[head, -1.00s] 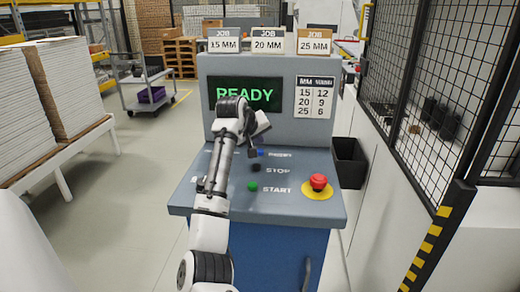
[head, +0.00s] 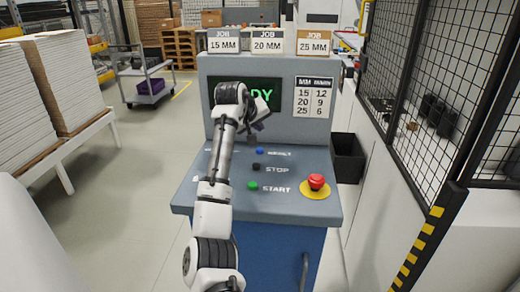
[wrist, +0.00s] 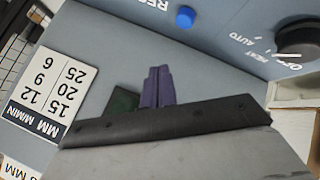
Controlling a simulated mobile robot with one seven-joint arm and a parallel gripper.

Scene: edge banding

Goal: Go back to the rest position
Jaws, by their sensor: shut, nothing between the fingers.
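My gripper (head: 252,136) is raised above the back of the grey control console (head: 215,200), in front of the display (head: 262,92). In the wrist view its two purple fingers (wrist: 158,86) are pressed together with nothing between them. It touches no button. My arm hides the left part of the console and the start of the green word on the display, leaving "DY" readable. The blue button (head: 260,151), black STOP button (head: 256,167) and green START button (head: 252,185) are in clear view below the gripper.
A red emergency stop (head: 316,182) sits at the console's right. A dial (wrist: 305,38) shows in the wrist view. Job cards (head: 267,42) stand on top. A black mesh fence (head: 440,90) is at right, stacked panels (head: 60,90) at left.

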